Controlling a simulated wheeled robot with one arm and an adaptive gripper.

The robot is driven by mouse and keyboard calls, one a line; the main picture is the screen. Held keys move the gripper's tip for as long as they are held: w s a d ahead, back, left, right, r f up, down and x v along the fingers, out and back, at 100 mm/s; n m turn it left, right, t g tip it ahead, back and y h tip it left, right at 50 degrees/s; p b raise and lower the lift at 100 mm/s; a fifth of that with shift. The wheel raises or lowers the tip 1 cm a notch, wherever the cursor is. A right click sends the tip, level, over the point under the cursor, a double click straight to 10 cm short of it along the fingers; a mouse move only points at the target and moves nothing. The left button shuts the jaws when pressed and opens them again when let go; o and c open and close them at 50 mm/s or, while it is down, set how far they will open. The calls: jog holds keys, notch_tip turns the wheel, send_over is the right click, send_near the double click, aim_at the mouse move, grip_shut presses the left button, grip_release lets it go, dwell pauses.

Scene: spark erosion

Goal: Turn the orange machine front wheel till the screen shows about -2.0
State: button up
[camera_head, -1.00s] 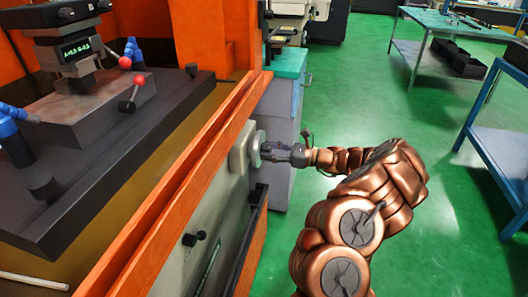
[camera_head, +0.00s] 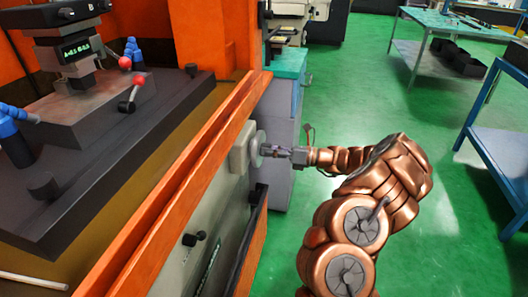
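The orange machine (camera_head: 215,45) fills the left side. Its front wheel (camera_head: 257,148) is a small grey disc on a pale mount (camera_head: 241,148) on the front panel, seen nearly edge-on. My gripper (camera_head: 272,151) reaches in from the right with its fingertips at the wheel's outer face. Contact with the wheel and the gap between the fingers are too small to make out. The screen (camera_head: 76,53) is a small dark display with green characters on the machine head. Its digits are too small to read surely.
A dark worktable (camera_head: 120,150) with a grey block and red-knobbed lever (camera_head: 137,80) lies behind the orange rail (camera_head: 180,165). A grey cabinet (camera_head: 278,120) stands close behind my gripper. Blue-framed tables (camera_head: 505,130) stand right; green floor is open between.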

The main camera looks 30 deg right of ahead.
jog(key=shift+o, duration=1.2)
jog(key=shift+s+d, duration=0.1)
jog(key=p+v, duration=0.4)
jog(key=v, duration=0.3)
jog(key=shift+s+d, duration=0.15)
jog(key=shift+s+f, duration=0.1)
